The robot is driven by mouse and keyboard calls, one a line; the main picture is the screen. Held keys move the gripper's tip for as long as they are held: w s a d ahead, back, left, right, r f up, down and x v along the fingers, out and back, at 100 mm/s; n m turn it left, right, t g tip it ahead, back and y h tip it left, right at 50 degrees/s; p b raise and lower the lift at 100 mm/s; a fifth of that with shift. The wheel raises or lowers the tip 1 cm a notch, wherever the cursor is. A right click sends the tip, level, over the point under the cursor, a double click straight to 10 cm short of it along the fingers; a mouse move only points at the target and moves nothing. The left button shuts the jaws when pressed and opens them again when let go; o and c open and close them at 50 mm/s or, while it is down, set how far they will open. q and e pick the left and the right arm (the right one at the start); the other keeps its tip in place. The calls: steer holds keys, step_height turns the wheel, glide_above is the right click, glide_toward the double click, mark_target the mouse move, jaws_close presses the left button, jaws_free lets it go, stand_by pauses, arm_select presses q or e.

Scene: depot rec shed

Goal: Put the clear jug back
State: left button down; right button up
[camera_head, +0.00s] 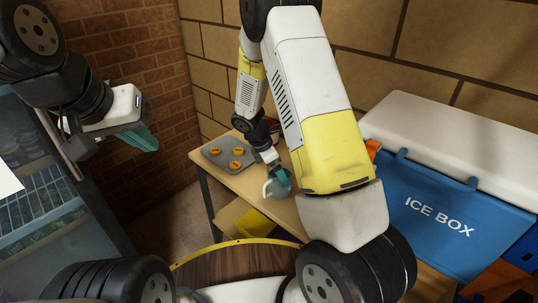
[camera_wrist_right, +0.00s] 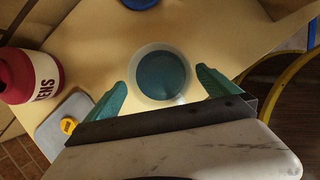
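The clear jug (camera_wrist_right: 162,76) shows in the right wrist view from above, its round mouth over a bluish inside. In the head view the jug (camera_head: 268,188) is at the near edge of the wooden table, partly hidden by a finger. My right gripper (camera_wrist_right: 162,86) is open, its teal fingers on either side of the jug, close to its wall; it also shows in the head view (camera_head: 279,180). Firm contact does not show. My left gripper (camera_head: 143,138) is at the upper left, away from the table, its teal fingers overlapping; no object shows in it.
A grey tray (camera_head: 213,157) with orange-yellow pieces lies on the wooden table (camera_head: 243,183). A red and white bottle (camera_wrist_right: 30,75) stands near it. A blue ice box (camera_head: 425,210) with a white lid is at right. A yellow bin (camera_head: 229,219) sits below the table.

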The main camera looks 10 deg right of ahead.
steer(key=v, duration=1.2)
steer(key=s+d+r+m+t+y, duration=0.1)
steer(key=s+r+m+t+y, duration=0.1)
steer(key=s+r+m, duration=0.8)
steer(key=s+d+r+m+t+y, duration=0.2)
steer(key=s+r+m+t+y, duration=0.1)
steer(key=s+r+m, duration=0.6)
steer(key=shift+s+d+r+m+y, duration=0.4)
steer(key=shift+s+r+y, duration=0.35)
steer(key=shift+s, duration=1.1)
